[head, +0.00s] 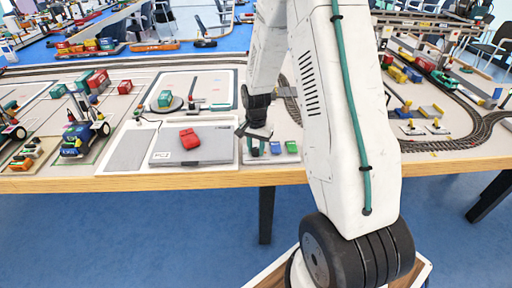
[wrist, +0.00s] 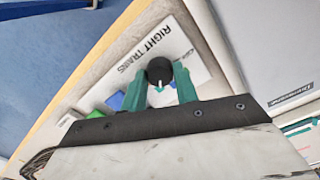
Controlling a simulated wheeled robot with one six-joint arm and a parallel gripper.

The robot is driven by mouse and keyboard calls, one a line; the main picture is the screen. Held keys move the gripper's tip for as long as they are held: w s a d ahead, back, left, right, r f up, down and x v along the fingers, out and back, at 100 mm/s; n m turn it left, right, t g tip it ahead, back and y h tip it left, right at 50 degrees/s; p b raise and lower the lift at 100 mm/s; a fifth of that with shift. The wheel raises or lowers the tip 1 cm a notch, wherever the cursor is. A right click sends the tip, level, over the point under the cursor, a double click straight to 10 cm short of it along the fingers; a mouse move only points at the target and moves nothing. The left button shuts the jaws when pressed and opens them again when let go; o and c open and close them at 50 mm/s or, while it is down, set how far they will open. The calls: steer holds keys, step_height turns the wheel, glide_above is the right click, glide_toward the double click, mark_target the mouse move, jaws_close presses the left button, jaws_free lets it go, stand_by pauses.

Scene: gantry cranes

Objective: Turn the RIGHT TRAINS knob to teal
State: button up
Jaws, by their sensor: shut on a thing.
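The RIGHT TRAINS panel (wrist: 185,40) is a white plate with black lettering in the wrist view. Its round black knob (wrist: 159,70) has a pale pointer on its lower side in that view. The green fingers of my gripper (wrist: 159,82) stand on both sides of the knob and are shut on it. A blue block (wrist: 115,101) and a green block (wrist: 88,113) sit on the panel to the left; no teal mark can be made out. In the head view, my gripper (head: 255,145) is at the panel near the table's front edge, and the knob is hidden.
A grey laptop-like case (head: 215,146) with a red block (head: 189,138) lies left of the panel. Model cranes and vehicles (head: 80,130) stand further left. Curved train tracks (head: 470,125) run at the right. The wooden table edge (head: 150,183) is close in front.

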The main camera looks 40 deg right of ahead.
mark_target(256, 149)
steer(key=shift+m, duration=0.4)
steer(key=o, duration=1)
steer(key=shift+c, duration=0.2)
steer(key=shift+r, duration=0.15)
step_height(256, 149, up, 8)
steer(key=shift+f, duration=0.2)
